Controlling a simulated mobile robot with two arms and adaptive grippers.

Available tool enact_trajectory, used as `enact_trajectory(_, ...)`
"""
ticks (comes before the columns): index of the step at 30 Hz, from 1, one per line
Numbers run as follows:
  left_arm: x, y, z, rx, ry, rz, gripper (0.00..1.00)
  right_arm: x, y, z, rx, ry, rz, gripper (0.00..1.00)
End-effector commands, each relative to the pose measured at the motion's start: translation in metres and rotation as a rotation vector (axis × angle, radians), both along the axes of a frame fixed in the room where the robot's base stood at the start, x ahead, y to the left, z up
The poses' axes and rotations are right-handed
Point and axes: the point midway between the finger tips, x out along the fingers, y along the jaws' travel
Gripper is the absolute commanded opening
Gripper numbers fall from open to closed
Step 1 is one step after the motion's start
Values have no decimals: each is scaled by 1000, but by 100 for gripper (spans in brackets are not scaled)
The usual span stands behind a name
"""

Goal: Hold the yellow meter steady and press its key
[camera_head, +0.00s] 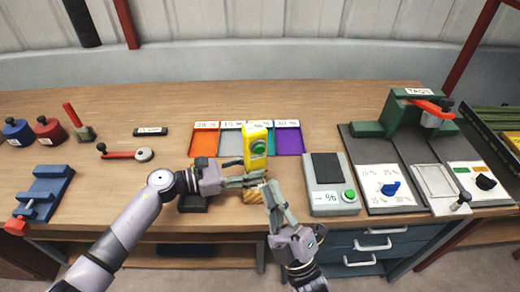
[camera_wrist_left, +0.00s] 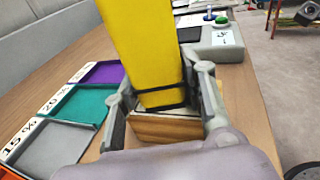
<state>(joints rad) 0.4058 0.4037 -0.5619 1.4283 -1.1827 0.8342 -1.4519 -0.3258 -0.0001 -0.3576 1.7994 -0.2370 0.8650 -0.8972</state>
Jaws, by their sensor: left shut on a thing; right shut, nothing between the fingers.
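The yellow meter (camera_head: 257,141) stands upright near the middle of the bench, with a green key (camera_head: 259,147) on its front. My left gripper (camera_head: 252,178) is shut on the lower part of the meter. The left wrist view shows the yellow meter (camera_wrist_left: 145,50) between my two fingers, above a wooden block (camera_wrist_left: 165,130). My right gripper (camera_head: 269,191) is shut and empty, in front of and below the meter's key, close to the left fingers. I cannot tell whether it touches anything.
Coloured trays (camera_head: 206,142) with percent labels lie behind the meter. A grey scale (camera_head: 331,202) with a green button stands to the right. A green press (camera_head: 404,112) is further right. A red-handled tool (camera_head: 125,154) and a blue vise (camera_head: 45,190) are left.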

Motion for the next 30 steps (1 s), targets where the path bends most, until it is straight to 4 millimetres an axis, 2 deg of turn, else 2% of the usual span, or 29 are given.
enact_trajectory(9, -1, 0, -1, 2, 2, -1, 22, 44, 13, 0, 0, 0, 0, 0)
enact_trajectory(15, 0, 0, -1, 2, 2, -1, 22, 62, 18, 0, 0, 0, 0, 0)
enact_trajectory(30, 0, 0, -1, 2, 2, 0, 22, 67, 19, 0, 0, 1, -1, 0)
